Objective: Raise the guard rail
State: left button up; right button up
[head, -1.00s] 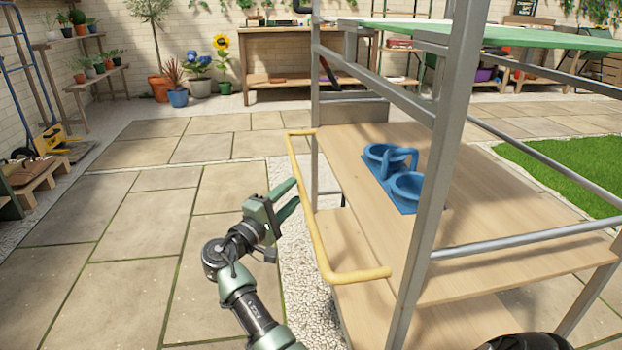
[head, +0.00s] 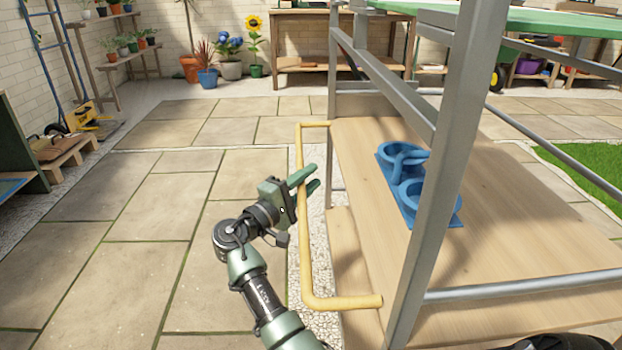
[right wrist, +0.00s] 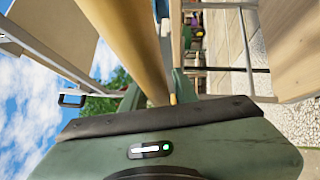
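The guard rail is a yellow bar (head: 306,250) bent at both ends, sticking out from the left side of a metal-framed cart with wooden shelves (head: 500,200). It lies about level with the upper wooden shelf. My right gripper (head: 313,180) is at the rail's long side, towards its far half. Its green fingers look apart, with the rail running between them. In the right wrist view the rail (right wrist: 130,45) runs down from the top to between the fingers (right wrist: 158,92). I see no clear sign of the fingers clamping it. My left gripper is not in view.
A blue double-ring holder (head: 410,185) sits on the shelf. A grey upright post (head: 440,170) stands right of the rail, and a green top (head: 560,22) is above. Paving to the left (head: 140,250) is clear. Potted plants and a bench stand far back.

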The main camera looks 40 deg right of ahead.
grip_shut()
dwell(1.2)
